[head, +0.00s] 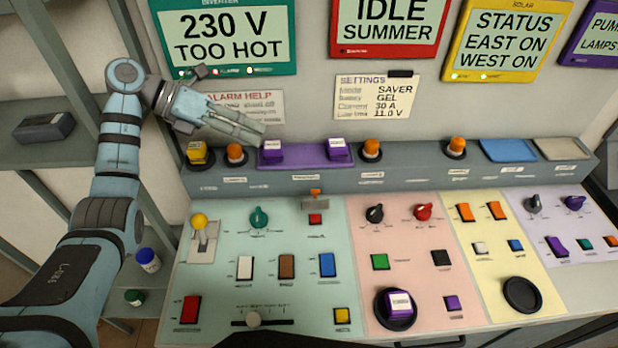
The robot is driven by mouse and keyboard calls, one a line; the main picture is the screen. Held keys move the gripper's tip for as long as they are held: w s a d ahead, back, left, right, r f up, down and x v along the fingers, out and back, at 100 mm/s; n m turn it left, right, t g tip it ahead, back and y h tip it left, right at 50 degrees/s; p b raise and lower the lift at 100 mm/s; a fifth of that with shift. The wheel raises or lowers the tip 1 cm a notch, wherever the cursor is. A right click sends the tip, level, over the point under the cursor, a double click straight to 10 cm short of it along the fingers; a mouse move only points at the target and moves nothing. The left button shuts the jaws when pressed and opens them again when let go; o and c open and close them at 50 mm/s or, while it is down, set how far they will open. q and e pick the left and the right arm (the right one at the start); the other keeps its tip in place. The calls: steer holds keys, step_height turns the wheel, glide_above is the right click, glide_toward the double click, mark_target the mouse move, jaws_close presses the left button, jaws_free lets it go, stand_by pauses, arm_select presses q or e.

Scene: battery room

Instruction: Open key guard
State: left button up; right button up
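My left gripper (262,135) comes in from the upper left and hangs in front of the back wall, near the alarm help note. It is up and to the left of the flap, apart from it. Its long fingers lie close together with nothing seen between them. My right gripper is not in view.
The sloped console carries knobs, switches and a slider (253,319). A raised ledge behind holds orange lamps, a yellow block (197,152) and purple blocks on a purple tray (305,156). A yellow-knobbed lever (200,222) stands at the left. Shelves are further left.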

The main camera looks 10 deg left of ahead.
arm_select(q)
steer(key=w+f+b, duration=0.1)
steer(key=f, duration=0.1)
steer(key=b, duration=0.9)
glide_toward(315, 200)
steer(key=w+d+f, duration=0.1)
steer(key=d, duration=0.1)
steer(key=w+d+f, duration=0.1)
steer(key=w+d, duration=0.1)
steer(key=w+d+f, duration=0.1)
steer(key=d+f, duration=0.1)
steer(key=shift+w, duration=0.2)
steer(key=shift+a, duration=0.1)
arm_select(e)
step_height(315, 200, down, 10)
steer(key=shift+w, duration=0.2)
arm_select(q)
steer(key=shift+c, duration=0.3)
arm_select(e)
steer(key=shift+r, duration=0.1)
